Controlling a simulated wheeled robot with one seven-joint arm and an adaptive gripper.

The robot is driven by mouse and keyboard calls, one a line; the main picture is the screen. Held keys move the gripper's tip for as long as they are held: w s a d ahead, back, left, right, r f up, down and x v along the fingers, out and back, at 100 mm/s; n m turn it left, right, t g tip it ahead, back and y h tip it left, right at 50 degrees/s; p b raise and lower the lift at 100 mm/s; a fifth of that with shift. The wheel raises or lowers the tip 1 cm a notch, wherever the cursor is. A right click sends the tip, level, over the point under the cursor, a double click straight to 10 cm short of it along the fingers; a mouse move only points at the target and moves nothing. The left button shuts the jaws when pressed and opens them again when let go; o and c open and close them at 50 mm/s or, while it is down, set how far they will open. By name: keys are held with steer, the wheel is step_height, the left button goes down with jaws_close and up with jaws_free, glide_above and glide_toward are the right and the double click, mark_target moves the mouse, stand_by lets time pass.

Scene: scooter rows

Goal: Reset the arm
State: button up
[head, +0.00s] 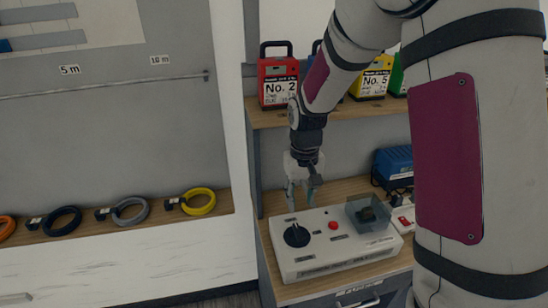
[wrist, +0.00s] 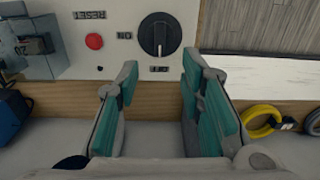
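My arm reaches down from the upper right in the head view. My gripper (head: 302,192) hangs above the back edge of a white control box (head: 335,262) and points down. In the wrist view the two teal-padded fingers of my gripper (wrist: 158,95) stand well apart with nothing between them. The box has a black rotary knob (head: 297,235) and a red button (head: 333,225). The knob (wrist: 160,35) and red button (wrist: 94,41) also show in the wrist view, beyond the fingertips.
A clear cover (head: 367,212) sits on the box's right side. A blue case (head: 393,164) stands behind it. A shelf above holds a red No. 2 pack (head: 278,78) and a yellow No. 5 pack (head: 374,80). Coiled locks, one yellow (head: 199,202), lie on the left ledge.

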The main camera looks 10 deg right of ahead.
steer(key=s+r+t, duration=0.1)
steer(key=s+r, duration=0.3)
steer(key=r, duration=0.4)
steer(key=s+r+t, duration=0.2)
steer(key=s+r, duration=0.3)
steer(key=r, duration=0.3)
steer(key=s+r+t, duration=0.1)
steer(key=s+r, duration=0.2)
steer(key=s, duration=0.3)
steer(key=s+r+t, duration=0.1)
steer(key=s+r, duration=0.2)
steer(key=s, duration=0.4)
steer(key=shift+s+a+r+t, duration=0.2)
steer(key=shift+r+t, duration=0.1)
steer(key=shift+r, duration=0.1)
